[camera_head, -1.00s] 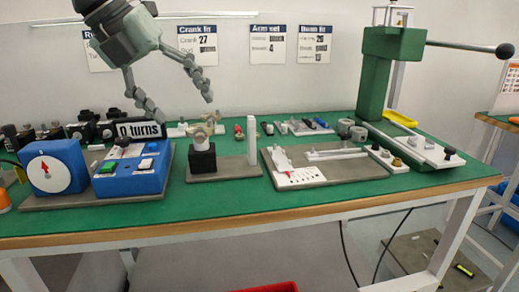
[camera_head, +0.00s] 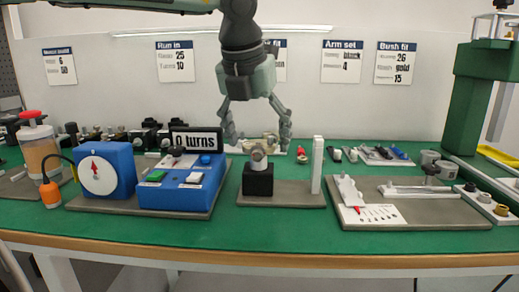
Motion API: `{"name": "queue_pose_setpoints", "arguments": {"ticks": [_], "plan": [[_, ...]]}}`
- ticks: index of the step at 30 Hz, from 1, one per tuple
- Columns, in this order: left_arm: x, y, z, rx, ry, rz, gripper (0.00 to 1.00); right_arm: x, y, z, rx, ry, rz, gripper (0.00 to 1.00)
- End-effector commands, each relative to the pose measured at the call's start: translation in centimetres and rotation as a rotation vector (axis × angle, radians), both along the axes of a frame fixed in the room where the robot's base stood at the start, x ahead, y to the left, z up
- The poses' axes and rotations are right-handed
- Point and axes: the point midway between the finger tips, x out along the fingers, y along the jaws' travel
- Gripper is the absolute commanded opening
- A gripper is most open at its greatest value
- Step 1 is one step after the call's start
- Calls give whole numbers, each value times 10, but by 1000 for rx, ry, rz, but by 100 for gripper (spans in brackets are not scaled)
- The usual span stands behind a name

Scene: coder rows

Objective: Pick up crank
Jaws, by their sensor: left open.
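A tan and grey metal part (camera_head: 259,151), which looks like the crank, sits on top of a black block (camera_head: 258,180) on a grey base plate (camera_head: 288,198). My left gripper (camera_head: 257,138) hangs straight down over it, with fingers spread wide on its left and right sides. The fingertips are at about the height of the part's top. Nothing is held between them. I cannot tell whether a finger touches the part. My right gripper is not in view.
A white upright post (camera_head: 317,164) stands just right of the black block. A blue box with a dial (camera_head: 104,170) and a blue button box (camera_head: 180,184) stand to the left. A scale fixture (camera_head: 413,211) lies right. The green bench front (camera_head: 270,232) is clear.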

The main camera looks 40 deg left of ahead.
Motion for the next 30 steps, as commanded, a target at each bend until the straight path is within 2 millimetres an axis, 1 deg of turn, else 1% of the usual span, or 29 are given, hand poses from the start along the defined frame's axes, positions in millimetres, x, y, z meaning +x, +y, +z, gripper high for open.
{"name": "queue_pose_setpoints", "arguments": {"ticks": [7,8,21,30], "plan": [[1,0,-2,-1,0,0,77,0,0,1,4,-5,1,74],[1,0,-2,-1,0,0,75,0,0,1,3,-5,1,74],[1,0,-2,0,0,-1,21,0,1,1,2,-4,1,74],[1,0,2,1,-3,-1,20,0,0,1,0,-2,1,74]]}}
